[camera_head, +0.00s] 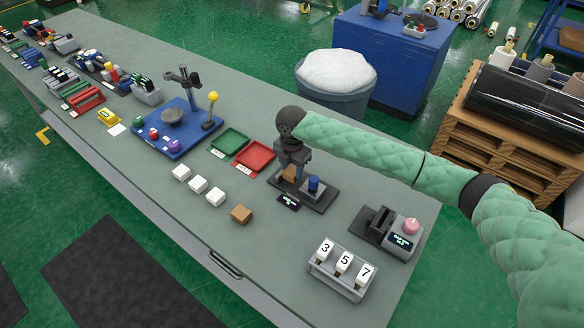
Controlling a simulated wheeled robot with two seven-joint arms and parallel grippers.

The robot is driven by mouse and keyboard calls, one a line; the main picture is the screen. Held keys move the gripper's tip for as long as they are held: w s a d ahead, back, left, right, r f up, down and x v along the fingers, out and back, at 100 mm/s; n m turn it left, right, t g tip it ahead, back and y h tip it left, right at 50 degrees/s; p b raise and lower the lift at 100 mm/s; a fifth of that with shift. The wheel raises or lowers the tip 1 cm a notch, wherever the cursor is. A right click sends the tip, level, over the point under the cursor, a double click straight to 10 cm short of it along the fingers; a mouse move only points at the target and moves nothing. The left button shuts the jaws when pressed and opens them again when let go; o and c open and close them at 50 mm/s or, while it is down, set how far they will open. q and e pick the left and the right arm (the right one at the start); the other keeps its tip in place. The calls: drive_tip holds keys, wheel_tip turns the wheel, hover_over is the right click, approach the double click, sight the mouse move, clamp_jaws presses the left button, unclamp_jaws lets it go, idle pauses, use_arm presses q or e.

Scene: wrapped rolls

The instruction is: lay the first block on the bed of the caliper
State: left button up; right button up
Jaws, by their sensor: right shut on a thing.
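My right gripper (291,160) points down at the middle of the table, over a black-based device (318,199). It is shut on a brown block (289,174), which is at or just above this base; I cannot tell whether it touches. A blue cylinder (313,184) stands on the base right beside the block, and a small display (288,202) lies in front. This device looks like the caliper, though I cannot be sure. Another brown block (241,214) lies on the table, with white blocks (198,184) in a row to its left. My left gripper is out of view.
A grey device with a pink knob (411,226) stands to the right. A rack of numbered blocks 3, 5, 7 (342,270) is at the front right. Green (230,142) and red (254,156) trays lie left of the gripper.

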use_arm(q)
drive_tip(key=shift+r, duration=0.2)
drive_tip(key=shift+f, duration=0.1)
use_arm(e)
drive_tip(key=shift+f, duration=0.25)
drive_tip(key=shift+f, duration=0.3)
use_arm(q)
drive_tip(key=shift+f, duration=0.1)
use_arm(e)
drive_tip(key=o, duration=1)
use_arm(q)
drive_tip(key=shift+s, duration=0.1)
use_arm(e)
drive_tip(key=shift+o, duration=0.2)
